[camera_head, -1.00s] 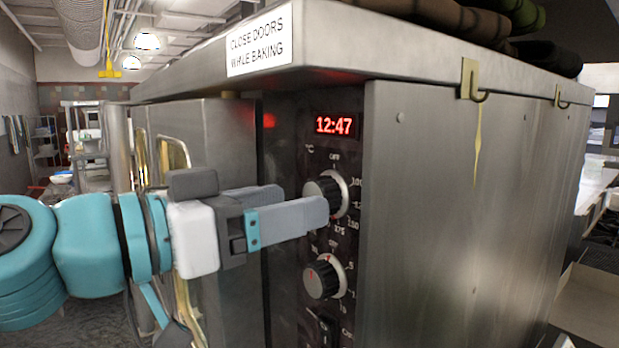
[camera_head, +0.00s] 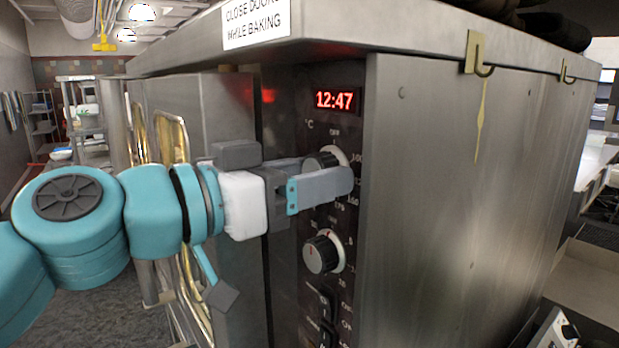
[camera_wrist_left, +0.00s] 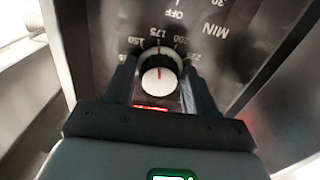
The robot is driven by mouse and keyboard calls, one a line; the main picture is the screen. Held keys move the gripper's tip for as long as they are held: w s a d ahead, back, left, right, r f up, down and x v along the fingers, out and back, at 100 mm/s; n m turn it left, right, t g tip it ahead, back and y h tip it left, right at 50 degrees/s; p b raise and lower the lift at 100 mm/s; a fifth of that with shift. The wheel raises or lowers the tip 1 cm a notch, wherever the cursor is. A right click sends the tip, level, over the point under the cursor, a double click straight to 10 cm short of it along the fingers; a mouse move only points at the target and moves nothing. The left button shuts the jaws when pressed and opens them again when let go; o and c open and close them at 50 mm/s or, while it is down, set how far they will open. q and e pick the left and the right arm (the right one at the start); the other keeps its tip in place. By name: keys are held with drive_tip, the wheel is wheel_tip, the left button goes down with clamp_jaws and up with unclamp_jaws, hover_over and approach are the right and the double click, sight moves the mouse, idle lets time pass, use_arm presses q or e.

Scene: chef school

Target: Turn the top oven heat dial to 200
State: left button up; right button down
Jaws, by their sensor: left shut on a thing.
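The top heat dial (camera_head: 318,161) is a round black knob with a silver rim on the oven's dark control panel, below the red 12:47 display. My left gripper (camera_head: 325,175) is shut on this dial, with one finger across its front in the head view. In the left wrist view the dial (camera_wrist_left: 160,78) sits between the two dark fingers of the gripper (camera_wrist_left: 160,90). My right gripper is out of view.
A second dial (camera_head: 323,252) sits below the top one, with switches (camera_head: 326,305) under it. The open oven door (camera_head: 215,110) stands left of the panel, close to my left arm. The steel side wall (camera_head: 440,200) is on the right, with hooks above.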

use_arm(q)
drive_tip(key=shift+m+b, duration=3.3)
drive_tip(key=shift+b, duration=0.15)
drive_tip(key=o, duration=0.8)
drive_tip(key=shift+o, duration=0.2)
drive_tip(key=shift+a, duration=0.15)
